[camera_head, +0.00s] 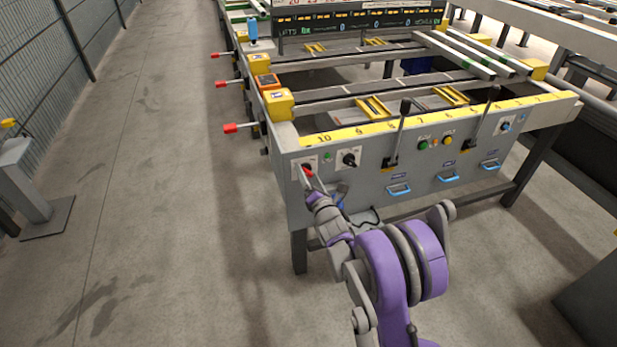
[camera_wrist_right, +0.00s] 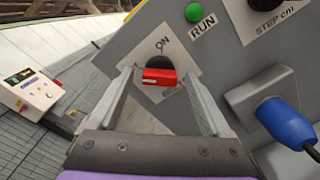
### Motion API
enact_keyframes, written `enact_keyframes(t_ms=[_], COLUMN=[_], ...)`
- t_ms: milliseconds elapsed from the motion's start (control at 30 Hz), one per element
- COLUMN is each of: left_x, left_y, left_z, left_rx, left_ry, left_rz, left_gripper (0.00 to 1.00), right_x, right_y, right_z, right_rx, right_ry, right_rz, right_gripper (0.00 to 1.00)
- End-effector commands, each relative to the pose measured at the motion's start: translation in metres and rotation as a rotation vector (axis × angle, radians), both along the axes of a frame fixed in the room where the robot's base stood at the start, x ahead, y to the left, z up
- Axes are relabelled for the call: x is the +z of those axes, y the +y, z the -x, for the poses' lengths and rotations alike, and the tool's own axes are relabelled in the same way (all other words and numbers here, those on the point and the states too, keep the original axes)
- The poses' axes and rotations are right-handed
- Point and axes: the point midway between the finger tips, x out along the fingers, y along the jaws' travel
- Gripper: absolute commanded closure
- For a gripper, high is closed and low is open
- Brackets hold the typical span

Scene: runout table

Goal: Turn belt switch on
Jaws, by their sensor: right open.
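The belt switch is a rotary switch with a red handle (camera_head: 308,172) at the left end of the grey front panel. In the right wrist view its red handle (camera_wrist_right: 158,77) lies roughly level across a white plate lettered ON. The lettering stands above the handle, a little to the right. My right gripper (camera_head: 311,179) is at the switch. In the right wrist view the open right gripper (camera_wrist_right: 159,82) has a finger on each side of the red handle, with gaps showing between fingers and handle. My left gripper is not in view.
A green RUN lamp (camera_wrist_right: 193,12) and a black STEP knob (camera_head: 349,159) sit right of the switch. A blue plug (camera_wrist_right: 285,122) is below them in the wrist view. Black levers (camera_head: 398,132) and blue handles (camera_head: 398,190) are further right. The floor to the left is open.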

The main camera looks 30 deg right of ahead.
Motion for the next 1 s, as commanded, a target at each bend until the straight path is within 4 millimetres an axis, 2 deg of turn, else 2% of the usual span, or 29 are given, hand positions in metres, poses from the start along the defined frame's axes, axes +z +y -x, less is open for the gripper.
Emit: enact_keyframes(t_ms=[233,700,1000], left_x=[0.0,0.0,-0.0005], left_y=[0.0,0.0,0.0], left_z=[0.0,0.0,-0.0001], left_rx=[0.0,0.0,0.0], left_ry=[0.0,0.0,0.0], left_rz=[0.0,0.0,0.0], left_gripper=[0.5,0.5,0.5], right_x=[0.0001,0.0001,-0.0001], right_y=[0.0,0.0001,0.0001], right_z=[-0.0007,-0.0004,-0.0003], right_rx=[0.0,0.0,0.0], right_ry=[0.0,0.0,-0.008], right_rz=[0.0,0.0,-0.035], right_gripper=[0.18,1.0,1.0])
